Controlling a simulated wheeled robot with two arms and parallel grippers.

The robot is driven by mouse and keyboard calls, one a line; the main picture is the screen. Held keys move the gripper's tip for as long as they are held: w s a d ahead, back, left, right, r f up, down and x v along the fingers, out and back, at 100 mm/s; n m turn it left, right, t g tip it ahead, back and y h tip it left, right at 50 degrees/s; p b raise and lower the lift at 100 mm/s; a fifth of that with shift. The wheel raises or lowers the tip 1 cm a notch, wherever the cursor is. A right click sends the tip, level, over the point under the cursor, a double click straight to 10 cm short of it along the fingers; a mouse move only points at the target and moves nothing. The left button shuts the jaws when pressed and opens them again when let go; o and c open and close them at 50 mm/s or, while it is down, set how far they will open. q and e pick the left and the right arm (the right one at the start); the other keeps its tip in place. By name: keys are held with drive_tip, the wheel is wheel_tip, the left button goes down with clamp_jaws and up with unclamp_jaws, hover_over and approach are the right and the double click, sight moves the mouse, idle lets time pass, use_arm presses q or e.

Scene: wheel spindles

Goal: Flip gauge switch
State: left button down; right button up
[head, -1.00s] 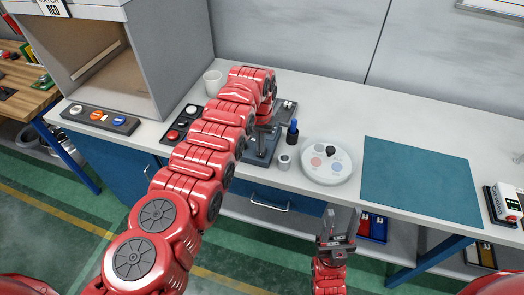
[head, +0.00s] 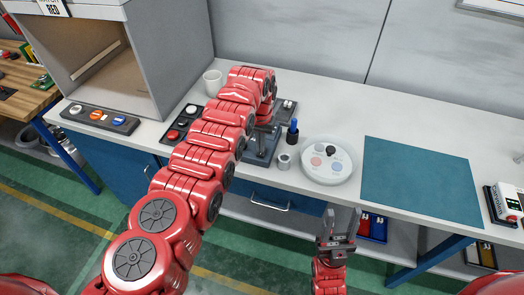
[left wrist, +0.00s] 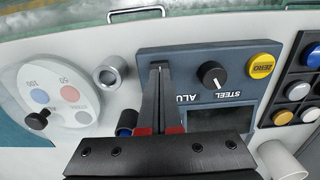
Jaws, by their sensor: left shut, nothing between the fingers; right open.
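The gauge is a blue-grey box (head: 262,160), partly hidden by my left arm in the head view. In the left wrist view its panel (left wrist: 238,104) shows a black rotary knob (left wrist: 212,73) between the STEEL and ALU labels. A yellow ZERO button (left wrist: 261,66) and a dark screen (left wrist: 218,119) are on the same panel. My left gripper (left wrist: 160,68) is shut and empty over the panel, beside the knob on its left. Whether the fingertips touch the panel cannot be told; they hide part of it. My right gripper (head: 344,218) is open and empty in front of the bench.
A white round tray (head: 348,173) with coloured discs and a small metal cup (head: 284,162) stand right of the gauge. A button box (head: 180,129) and a white mug (head: 212,82) are to its left. A teal mat (head: 420,182) lies bare further right.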

use_arm(q)
drive_tip(key=shift+f+b, duration=0.7)
drive_tip(key=shift+f, duration=0.1)
idle(0.4)
wheel_tip(320, 180, up, 5)
drive_tip(key=p, duration=0.4)
drive_tip(key=shift+r+p, duration=0.35)
drive_tip(key=shift+r, duration=0.7)
